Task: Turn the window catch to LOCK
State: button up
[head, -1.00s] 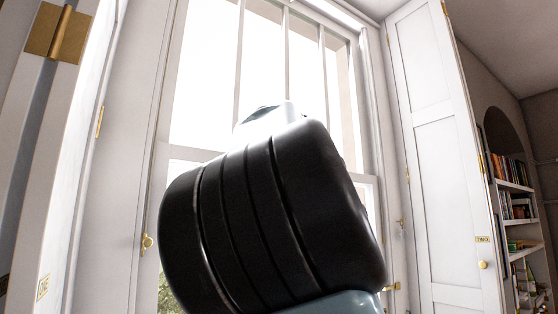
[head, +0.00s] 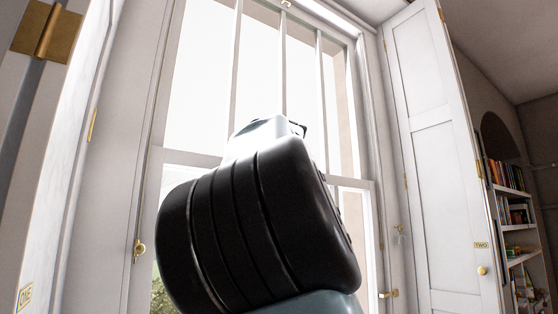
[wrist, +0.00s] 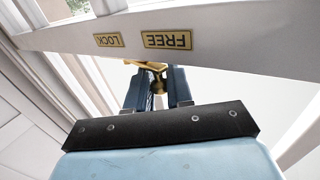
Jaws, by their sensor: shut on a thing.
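The brass window catch (wrist: 147,65) shows in the wrist view on the pale window rail. Two plates on the rail read upside down: LOCK (wrist: 109,40) at the left and FREE (wrist: 166,39) nearer the middle. The visible brass lies just below the FREE plate in the picture, partly hidden by my fingers. My gripper (wrist: 158,78) has its two blue-grey fingers on either side of the catch's brass knob and is shut on it. In the head view my arm hides the catch and most of the gripper.
The tall sash window (head: 260,80) fills the middle of the head view. A folded-back white shutter (head: 435,150) marked TWO stands at the right, with a bookcase (head: 510,210) beyond. A panel marked ONE (head: 25,297) stands close at the left.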

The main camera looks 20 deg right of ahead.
grip_shut()
jog(key=shift+a, duration=0.25)
jog(key=shift+d, duration=0.15)
